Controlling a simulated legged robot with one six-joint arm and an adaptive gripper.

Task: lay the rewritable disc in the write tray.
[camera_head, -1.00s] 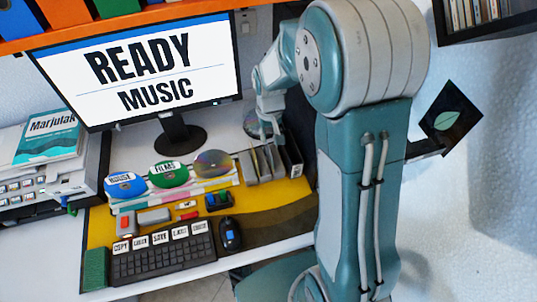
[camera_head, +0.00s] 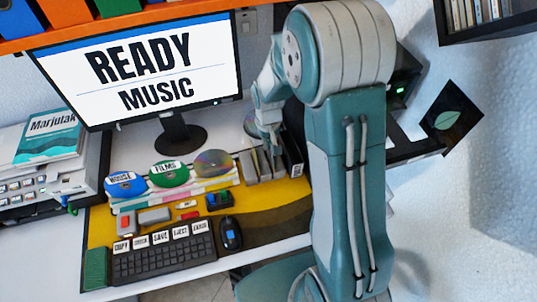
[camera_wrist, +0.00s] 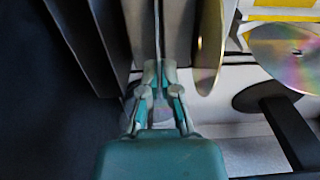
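My gripper (camera_head: 268,140) reaches down at the rack of grey upright sleeves (camera_head: 262,165), right of the monitor. In the wrist view my gripper (camera_wrist: 158,72) has its fingertips close together, one on each side of a thin upright edge (camera_wrist: 157,25); I cannot tell if they touch it or if it is a disc or divider. A gold disc (camera_wrist: 208,45) stands nearly edge-on just right of the fingers. A plain shiny disc (camera_head: 213,163) lies on the desk stand; a shiny disc also shows in the wrist view (camera_wrist: 285,55). I cannot make out the write tray for certain.
A blue HOUSE disc (camera_head: 125,186) and green FILMS disc (camera_head: 169,174) lie left of the shiny one. The monitor (camera_head: 150,65) reads READY MUSIC. Labelled keys and a keyboard (camera_head: 165,258) are in front. A dark unit with a green light (camera_head: 402,85) stands behind my arm.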

